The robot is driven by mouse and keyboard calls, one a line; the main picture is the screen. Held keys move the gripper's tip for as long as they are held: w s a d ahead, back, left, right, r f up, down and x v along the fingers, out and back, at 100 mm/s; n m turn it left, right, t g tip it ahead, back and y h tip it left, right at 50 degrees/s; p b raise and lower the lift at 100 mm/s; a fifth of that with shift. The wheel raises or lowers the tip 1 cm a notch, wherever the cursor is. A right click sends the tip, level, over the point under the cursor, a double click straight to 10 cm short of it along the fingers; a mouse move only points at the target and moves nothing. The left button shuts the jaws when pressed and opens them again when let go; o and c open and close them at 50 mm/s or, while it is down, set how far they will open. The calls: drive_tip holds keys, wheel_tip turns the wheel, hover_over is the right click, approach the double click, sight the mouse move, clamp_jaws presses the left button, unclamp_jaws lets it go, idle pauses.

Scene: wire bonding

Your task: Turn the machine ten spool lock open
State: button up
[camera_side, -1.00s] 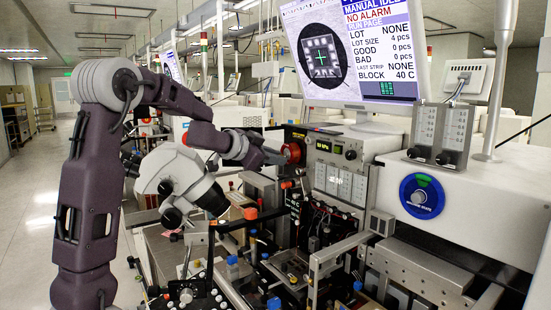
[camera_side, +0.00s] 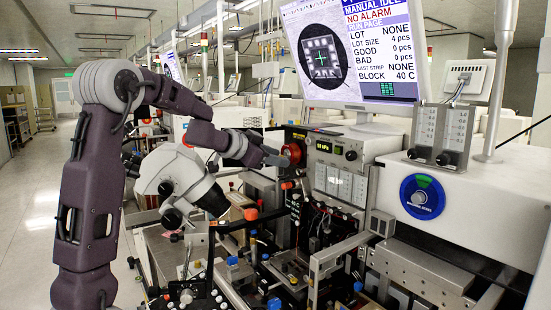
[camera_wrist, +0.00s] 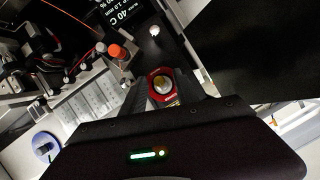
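In the wrist view my gripper's fingers (camera_wrist: 163,100) lie apart, one on either side of the red collar. I cannot tell whether they touch it. The lock's turned position cannot be read.
A white microscope (camera_side: 175,180) stands below my forearm. A monitor (camera_side: 355,55) is above the machine. A blue round knob (camera_side: 421,197) is on the right housing. An orange-red knob (camera_wrist: 116,51) is near the lock in the wrist view. Clamps and fittings crowd the space below.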

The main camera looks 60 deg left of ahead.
wheel_tip(320, 180, up, 10)
idle(0.6)
drive_tip(key=shift+r, duration=0.1)
